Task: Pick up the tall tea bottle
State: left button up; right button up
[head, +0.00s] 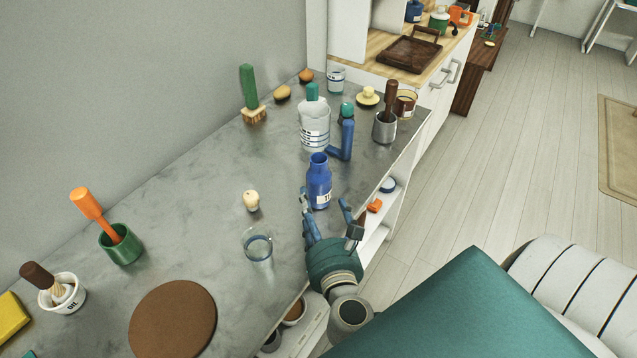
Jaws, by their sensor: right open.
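The tall tea bottle (318,186) is blue with a white label, of which only the first letters show. It stands upright on the grey counter (215,215) near its right edge. My right gripper (325,208) is open, just in front of the bottle. One finger shows at the bottle's lower left and another to its lower right. I cannot tell whether they touch it. The bottle's base is partly hidden by the fingers. My left gripper is out of view.
A clear glass (257,246) and a small cream-coloured object (251,201) stand left of the bottle. Behind it are a blue angled object (346,140), a white canister (314,128) and a grey pot (385,127). A brown round mat (173,319) lies in front. Open shelves run below the counter's right edge.

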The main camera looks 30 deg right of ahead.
aim_at(315, 192)
jog(key=shift+x, duration=1)
jog(key=shift+w+d, duration=0.15)
jog(key=shift+w, duration=0.1)
jog(key=p+x, duration=0.2)
jog(key=x, duration=0.2)
jog(key=shift+w+d+f, duration=0.1)
jog(key=shift+w+d, duration=0.15)
jog(key=shift+d, duration=0.05)
jog(key=shift+s+a, duration=0.1)
jog(key=c, duration=1.6)
jog(key=shift+c, duration=0.6)
jog(key=shift+r, duration=0.25)
notch_tip(315, 192, up, 20)
jog(key=p, duration=0.1)
jog(key=shift+f, duration=0.1)
